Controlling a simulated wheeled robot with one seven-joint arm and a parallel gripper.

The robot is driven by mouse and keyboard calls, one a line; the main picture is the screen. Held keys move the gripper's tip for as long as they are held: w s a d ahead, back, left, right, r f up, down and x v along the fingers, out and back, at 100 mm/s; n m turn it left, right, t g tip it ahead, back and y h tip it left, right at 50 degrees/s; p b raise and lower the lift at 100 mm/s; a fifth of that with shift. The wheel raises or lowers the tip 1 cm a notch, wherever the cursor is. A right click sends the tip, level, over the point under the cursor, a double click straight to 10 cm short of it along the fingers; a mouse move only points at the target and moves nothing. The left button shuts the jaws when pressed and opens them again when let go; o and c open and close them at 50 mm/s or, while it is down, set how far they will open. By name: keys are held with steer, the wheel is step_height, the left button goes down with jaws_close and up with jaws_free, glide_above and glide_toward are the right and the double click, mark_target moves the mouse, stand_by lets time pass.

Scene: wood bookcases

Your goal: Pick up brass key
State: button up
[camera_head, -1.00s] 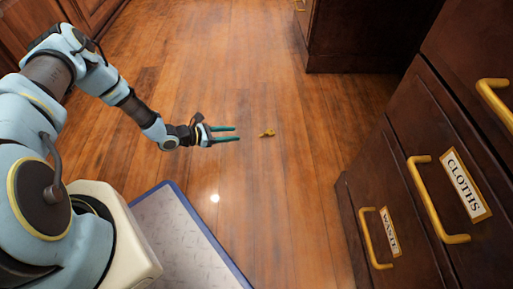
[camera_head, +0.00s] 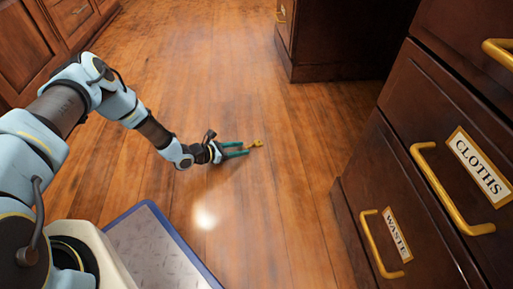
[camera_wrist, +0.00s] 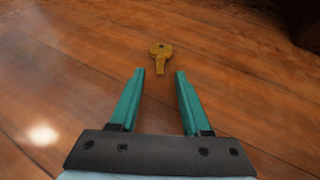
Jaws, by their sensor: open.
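The brass key (camera_head: 256,144) lies flat on the wooden floor. In the wrist view the key (camera_wrist: 160,55) is just beyond the fingertips, near the middle between them, with its round head pointing away and its shaft toward my gripper. My gripper (camera_head: 246,149) is low over the floor with its teal fingers reaching toward the key. In the wrist view my gripper (camera_wrist: 159,72) is open, with nothing between its fingers.
Dark drawers labelled WASTE (camera_head: 397,234) and CLOTHS (camera_head: 478,168), with protruding brass handles, stand at the right. A dark cabinet (camera_head: 345,40) stands at the back. Wood cabinets (camera_head: 70,20) are at the upper left. The floor around the key is clear.

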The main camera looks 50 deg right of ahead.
steer(key=shift+d, duration=0.25)
jaws_close()
stand_by(0.5)
